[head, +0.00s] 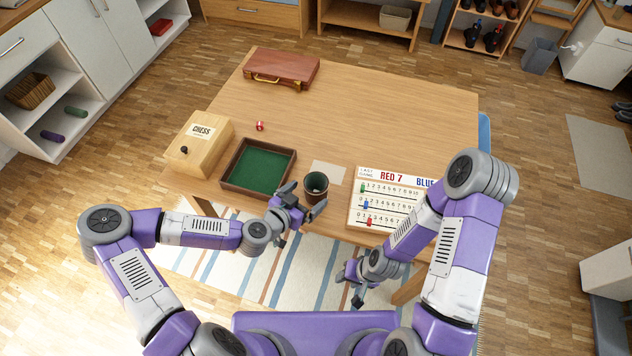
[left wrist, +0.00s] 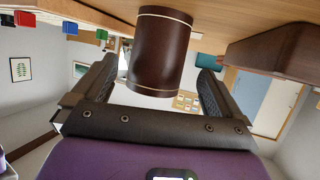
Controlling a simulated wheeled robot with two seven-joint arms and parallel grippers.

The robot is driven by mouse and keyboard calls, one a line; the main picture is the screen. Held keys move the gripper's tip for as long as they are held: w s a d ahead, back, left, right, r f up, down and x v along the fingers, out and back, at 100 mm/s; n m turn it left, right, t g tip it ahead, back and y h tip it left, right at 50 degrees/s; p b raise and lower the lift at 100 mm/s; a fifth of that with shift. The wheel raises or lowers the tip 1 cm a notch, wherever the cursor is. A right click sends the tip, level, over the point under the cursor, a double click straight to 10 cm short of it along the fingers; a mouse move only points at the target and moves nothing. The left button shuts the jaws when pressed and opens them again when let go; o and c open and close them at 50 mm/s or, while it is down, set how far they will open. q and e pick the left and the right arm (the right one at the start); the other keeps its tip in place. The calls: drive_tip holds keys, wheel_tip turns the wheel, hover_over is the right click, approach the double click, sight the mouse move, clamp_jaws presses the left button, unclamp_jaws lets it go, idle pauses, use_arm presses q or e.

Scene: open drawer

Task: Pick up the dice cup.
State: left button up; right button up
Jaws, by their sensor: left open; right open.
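The dice cup (head: 317,189) is a dark brown cylinder with a dark green inside and pale rim lines. It stands upright on the table near the front edge. In the left wrist view, which shows the table at the top, the cup (left wrist: 161,45) sits between the two fingers. My left gripper (head: 304,198) is open at the cup, one finger on each side. In the wrist view gaps show between the cup and both fingers. My right gripper (head: 350,290) is open and empty, below and in front of the table edge.
A green-lined tray (head: 224,180) lies left of the cup, with a wooden chess box (head: 198,143) beyond it. A scoreboard (head: 372,190) with coloured pegs lies right. A red die (head: 260,126) and brown case (head: 282,68) lie farther back. The table's middle (head: 370,120) is clear.

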sight(322, 185)
use_arm(q)
drive_tip(key=shift+d+f, duration=0.15)
drive_tip(key=shift+d, duration=0.2)
drive_tip(key=shift+w+d+f, duration=0.2)
drive_tip(key=b+x, duration=0.1)
drive_tip(key=x, duration=0.2)
drive_tip(key=shift+w+f, duration=0.3)
drive_tip(key=shift+w+d+f+b, duration=0.15)
drive_tip(key=shift+w+d+b, duration=0.15)
use_arm(e)
drive_tip(key=shift+s+f, duration=0.4)
drive_tip(key=shift+f, duration=0.35)
use_arm(q)
drive_tip(key=c, duration=1.1)
drive_tip(key=shift+o, duration=0.2)
